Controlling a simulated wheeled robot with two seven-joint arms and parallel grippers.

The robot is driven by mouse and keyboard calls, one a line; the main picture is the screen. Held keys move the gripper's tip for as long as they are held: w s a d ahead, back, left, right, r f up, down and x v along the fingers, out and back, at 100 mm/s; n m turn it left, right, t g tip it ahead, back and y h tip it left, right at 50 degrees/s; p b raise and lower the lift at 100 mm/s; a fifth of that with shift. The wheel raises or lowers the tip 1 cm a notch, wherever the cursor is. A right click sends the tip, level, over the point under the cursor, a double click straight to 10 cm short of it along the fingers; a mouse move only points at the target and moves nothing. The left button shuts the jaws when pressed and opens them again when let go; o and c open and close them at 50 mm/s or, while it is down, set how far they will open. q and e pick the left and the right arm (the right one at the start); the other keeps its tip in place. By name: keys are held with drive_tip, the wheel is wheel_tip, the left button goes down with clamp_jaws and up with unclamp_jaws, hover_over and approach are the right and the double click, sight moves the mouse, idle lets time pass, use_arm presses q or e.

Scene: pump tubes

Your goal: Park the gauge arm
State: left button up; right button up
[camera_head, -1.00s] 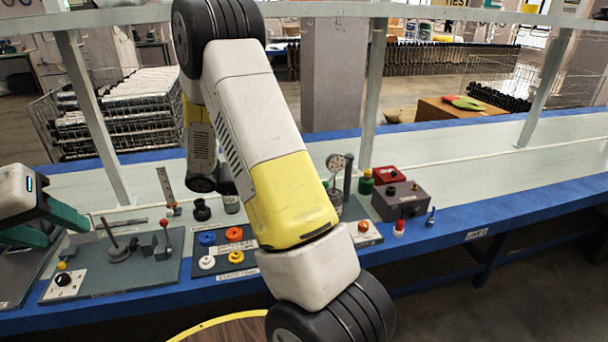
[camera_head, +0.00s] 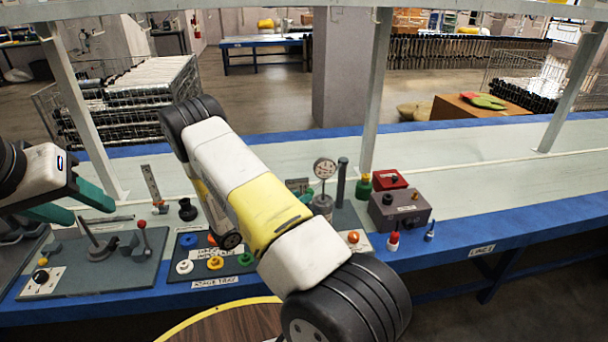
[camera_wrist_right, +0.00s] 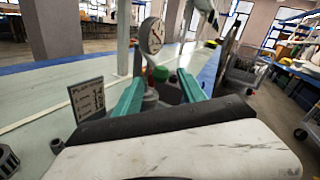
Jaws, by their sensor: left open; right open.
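A round white dial gauge (camera_head: 324,168) stands upright on a grey round body (camera_head: 322,204), with a dark post (camera_head: 342,178) just right of it. I cannot clearly tell the gauge arm from its mount. In the right wrist view the dial (camera_wrist_right: 151,35) rises ahead of my right gripper (camera_wrist_right: 160,92). Its green fingers are open and apart, with the grey body (camera_wrist_right: 151,98) showing between them; I cannot tell whether they touch it. My left gripper (camera_head: 72,203) is open and empty above the left panel.
A tray (camera_head: 215,280) with coloured rings lies left of the gauge. A grey box (camera_head: 400,207), red block (camera_head: 388,179) and green bottle (camera_head: 363,187) stand right of it. A red-knobbed lever (camera_head: 142,238) stands on the left panel. The bench is clear further right.

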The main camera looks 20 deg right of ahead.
sight(328, 168)
drive_tip(key=x, duration=0.7)
drive_tip(key=shift+d, duration=0.3)
clamp_jaws()
